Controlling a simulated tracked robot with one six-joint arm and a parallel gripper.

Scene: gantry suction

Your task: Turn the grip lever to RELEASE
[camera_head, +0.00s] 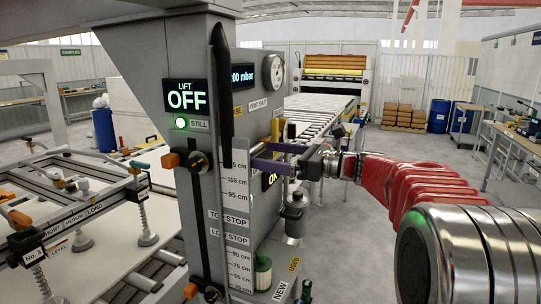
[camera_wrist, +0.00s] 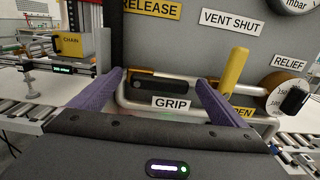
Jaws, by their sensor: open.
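The grip lever (camera_wrist: 165,85), a dark bar above the GRIP label (camera_wrist: 171,103), lies about level between my purple fingers in the wrist view. My gripper (camera_wrist: 158,84) is open, with one finger on each side of the lever; I cannot tell whether either touches it. A yellow RELEASE label (camera_wrist: 151,8) is on the grey panel above. In the head view my gripper (camera_head: 262,155) is at the panel's side face, and the grip lever is hidden or too small to make out.
A yellow lever (camera_wrist: 234,72) stands upright close to my right finger, under the VENT SHUT label (camera_wrist: 233,19). The RELIEF knob (camera_wrist: 285,92) is farther right. A pale pipe (camera_wrist: 135,104) runs around the grip lever. A roller conveyor (camera_head: 315,118) extends behind the panel.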

